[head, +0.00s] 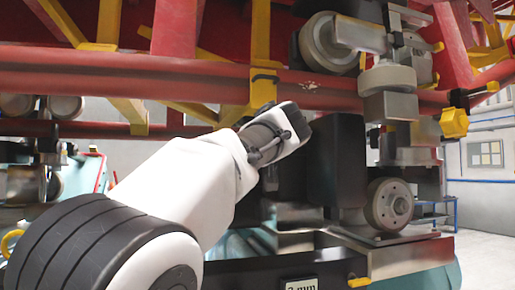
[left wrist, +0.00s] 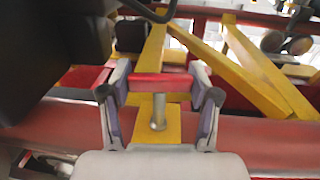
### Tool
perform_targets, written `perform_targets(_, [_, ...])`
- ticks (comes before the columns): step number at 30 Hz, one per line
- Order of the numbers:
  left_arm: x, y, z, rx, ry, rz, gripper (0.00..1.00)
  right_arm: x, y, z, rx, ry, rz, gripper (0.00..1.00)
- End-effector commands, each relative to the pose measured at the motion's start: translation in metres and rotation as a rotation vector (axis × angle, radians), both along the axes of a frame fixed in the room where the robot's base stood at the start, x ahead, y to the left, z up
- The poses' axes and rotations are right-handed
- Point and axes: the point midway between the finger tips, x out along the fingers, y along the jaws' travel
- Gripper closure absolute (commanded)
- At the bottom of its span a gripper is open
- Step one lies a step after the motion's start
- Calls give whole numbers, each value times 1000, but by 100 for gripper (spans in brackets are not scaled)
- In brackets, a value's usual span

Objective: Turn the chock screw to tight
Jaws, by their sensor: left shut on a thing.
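In the left wrist view, the chock screw shows as a red crossbar handle (left wrist: 161,82) on a short metal shaft (left wrist: 158,115), in front of a yellow plate (left wrist: 150,137). My left gripper (left wrist: 160,86) has one finger at each end of the red crossbar and is shut on it. In the head view my left gripper (head: 285,128) reaches up to the right, below the red rail, beside a dark block. The screw is hidden there behind the gripper. How tight the screw is cannot be told. My right gripper is not in view.
A long red rail (head: 180,82) with yellow brackets crosses above my arm. A dark block (head: 337,160) stands just right of the gripper. Wheel assemblies (head: 388,205) and metal blocks crowd the right side. A small sign (head: 300,285) sits at the bottom.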

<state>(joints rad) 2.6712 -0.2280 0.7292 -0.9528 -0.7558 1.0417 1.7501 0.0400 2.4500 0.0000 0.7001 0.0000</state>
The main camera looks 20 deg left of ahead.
Motion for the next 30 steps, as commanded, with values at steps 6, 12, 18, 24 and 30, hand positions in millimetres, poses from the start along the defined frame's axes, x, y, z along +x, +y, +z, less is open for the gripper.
perform_targets(6, [1, -1, -1, 0, 2, 79, 73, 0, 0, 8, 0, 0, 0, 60])
perform_targets(12, [0, -1, -2, -1, 2, 106, 73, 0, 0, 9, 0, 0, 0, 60])
perform_targets(18, [0, -1, -2, -1, 2, 107, 73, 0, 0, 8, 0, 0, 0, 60])
perform_targets(24, [1, -1, -3, -1, 3, 107, 21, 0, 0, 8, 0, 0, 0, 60])
perform_targets(30, [0, -1, -2, -1, 0, 107, 12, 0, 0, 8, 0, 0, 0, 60])
